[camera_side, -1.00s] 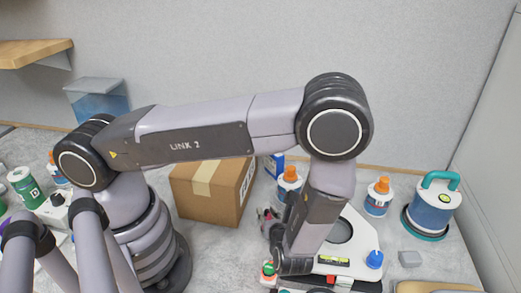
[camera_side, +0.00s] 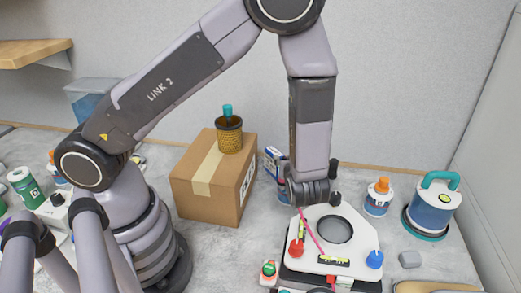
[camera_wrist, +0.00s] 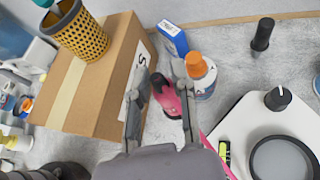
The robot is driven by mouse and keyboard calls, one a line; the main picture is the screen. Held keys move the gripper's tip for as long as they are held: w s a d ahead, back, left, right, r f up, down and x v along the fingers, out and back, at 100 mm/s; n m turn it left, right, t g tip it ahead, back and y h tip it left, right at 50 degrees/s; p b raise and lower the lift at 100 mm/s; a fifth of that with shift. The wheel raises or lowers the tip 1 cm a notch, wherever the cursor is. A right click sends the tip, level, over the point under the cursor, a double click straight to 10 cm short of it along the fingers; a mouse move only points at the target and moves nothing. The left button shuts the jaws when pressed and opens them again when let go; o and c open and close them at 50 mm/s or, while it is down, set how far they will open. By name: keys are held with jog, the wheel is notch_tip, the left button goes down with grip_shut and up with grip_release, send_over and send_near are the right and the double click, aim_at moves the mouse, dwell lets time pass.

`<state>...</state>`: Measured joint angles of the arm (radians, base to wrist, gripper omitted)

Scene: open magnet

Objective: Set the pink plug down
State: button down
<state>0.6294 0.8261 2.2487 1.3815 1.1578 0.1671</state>
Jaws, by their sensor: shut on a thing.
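The pink plug (camera_wrist: 168,98), with a dark end, is between the two fingers of my gripper (camera_wrist: 160,95) in the wrist view. My gripper is shut on it. A thin pink cable (camera_wrist: 215,152) runs from there to the lower right; in the side view the cable (camera_side: 311,233) crosses the white-topped device (camera_side: 346,217). My gripper (camera_side: 308,203) is at that device's back left edge in the side view, where the plug itself is hidden. I cannot tell whether the plug touches the bench.
An orange-capped bottle (camera_wrist: 200,75) and a blue-white carton (camera_wrist: 173,38) stand just beyond my gripper. A cardboard box (camera_wrist: 112,75) bearing a yellow basket (camera_wrist: 80,32) is at the left. A black knob (camera_wrist: 277,98) and a black upright object (camera_wrist: 263,35) are to the right.

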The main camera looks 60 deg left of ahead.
jog(key=w+a+r+m+t+h, duration=0.2)
jog(key=w+a+r+m+t, duration=0.15)
jog(key=w+r, duration=0.4)
notch_tip(320, 180, up, 7)
jog(key=w+m+t+h, duration=0.1)
jog(key=m+t+h, duration=0.2)
jog(key=m+h, duration=0.2)
jog(key=shift+w+a+m+h, duration=0.2)
jog(key=shift+w+m+h, duration=0.1)
jog(key=shift+m+h, duration=0.1)
jog(key=shift+t, duration=0.25)
jog(key=s+d+f+n+g+y, duration=0.1)
jog(key=s+d+f+n+y, duration=0.15)
jog(key=f, duration=0.25)
jog(key=s+d+f+n+g+y, duration=0.1)
jog(key=f+n+g+y, duration=0.15)
jog(key=f, duration=0.25)
jog(key=s+d+f+n+g+y, duration=0.2)
jog(key=s+f+n+g+y, duration=0.1)
jog(key=s, duration=0.8)
notch_tip(320, 180, down, 4)
jog(key=shift+r+n+g+y, duration=0.15)
jog(key=shift+n+g+y, duration=0.15)
jog(key=shift+n+g, duration=0.75)
jog(key=shift+s, duration=0.1)
